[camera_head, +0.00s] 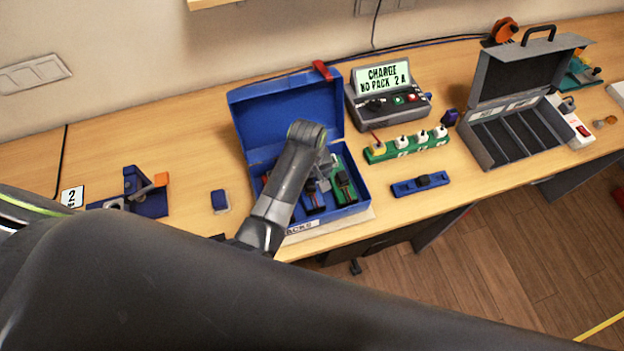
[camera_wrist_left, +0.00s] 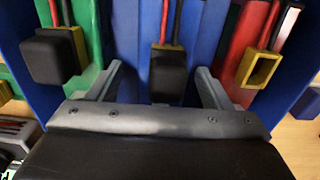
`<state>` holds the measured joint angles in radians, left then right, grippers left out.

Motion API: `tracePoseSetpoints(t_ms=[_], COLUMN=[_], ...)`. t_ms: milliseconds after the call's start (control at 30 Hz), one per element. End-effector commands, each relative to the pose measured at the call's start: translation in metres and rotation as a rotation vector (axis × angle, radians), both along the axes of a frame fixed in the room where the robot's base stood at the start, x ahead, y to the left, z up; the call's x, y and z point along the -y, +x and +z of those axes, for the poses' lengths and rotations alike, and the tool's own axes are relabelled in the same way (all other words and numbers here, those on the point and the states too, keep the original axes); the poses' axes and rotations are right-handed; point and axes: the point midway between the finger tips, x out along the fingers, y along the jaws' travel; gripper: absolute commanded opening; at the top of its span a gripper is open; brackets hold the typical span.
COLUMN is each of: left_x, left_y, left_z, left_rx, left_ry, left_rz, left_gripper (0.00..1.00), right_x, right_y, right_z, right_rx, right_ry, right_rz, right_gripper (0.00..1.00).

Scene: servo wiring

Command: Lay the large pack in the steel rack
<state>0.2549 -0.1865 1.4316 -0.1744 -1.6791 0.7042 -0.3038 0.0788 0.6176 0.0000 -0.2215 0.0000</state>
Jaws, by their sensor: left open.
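The packs lie in an open blue box (camera_head: 285,107) in the middle of the table. In the left wrist view there is a green pack (camera_wrist_left: 92,25) with a black plug, a blue pack (camera_wrist_left: 145,30) with a black plug (camera_wrist_left: 168,75), and a red pack (camera_wrist_left: 240,45) with a yellow plug. Which pack is the large one I cannot tell. My left gripper (camera_head: 322,172) is over the box; its open fingers (camera_wrist_left: 155,85) stand either side of the blue pack's plug, holding nothing. The grey steel rack (camera_head: 484,145), with lid raised and several slots, stands at the right. My right gripper is not in view.
A charger (camera_head: 388,97) with a lit screen and a green strip (camera_head: 408,146) with plugs stand between box and rack. A blue bar (camera_head: 420,184) lies near the front edge.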

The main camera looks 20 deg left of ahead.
Motion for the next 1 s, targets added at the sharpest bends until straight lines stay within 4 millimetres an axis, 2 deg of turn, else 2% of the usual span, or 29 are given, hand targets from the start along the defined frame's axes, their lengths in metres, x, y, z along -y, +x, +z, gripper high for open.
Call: tracePoseSetpoints(t_ms=[100, 167, 467, 700, 1000], left_x=[0.000, 0.000, 0.000, 0.000, 0.002], left_y=[0.000, 0.000, 0.000, 0.000, 0.005], left_z=[0.000, 0.000, 0.000, 0.000, 0.006], left_rx=[-0.001, -0.001, -0.001, -0.001, 0.003], left_ry=[0.000, 0.000, 0.000, 0.000, 0.000], left_rz=[0.000, 0.000, 0.000, 0.000, -0.002], left_gripper=[0.73, 0.71, 0.32, 0.02, 0.00], right_x=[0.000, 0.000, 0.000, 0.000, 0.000], right_y=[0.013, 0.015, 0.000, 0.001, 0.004], right_z=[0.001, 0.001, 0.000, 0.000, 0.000], right_rx=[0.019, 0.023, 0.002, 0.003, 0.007], right_ry=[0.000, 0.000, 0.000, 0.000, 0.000], right_rz=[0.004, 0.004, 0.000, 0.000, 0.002], right_gripper=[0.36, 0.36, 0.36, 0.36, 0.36])
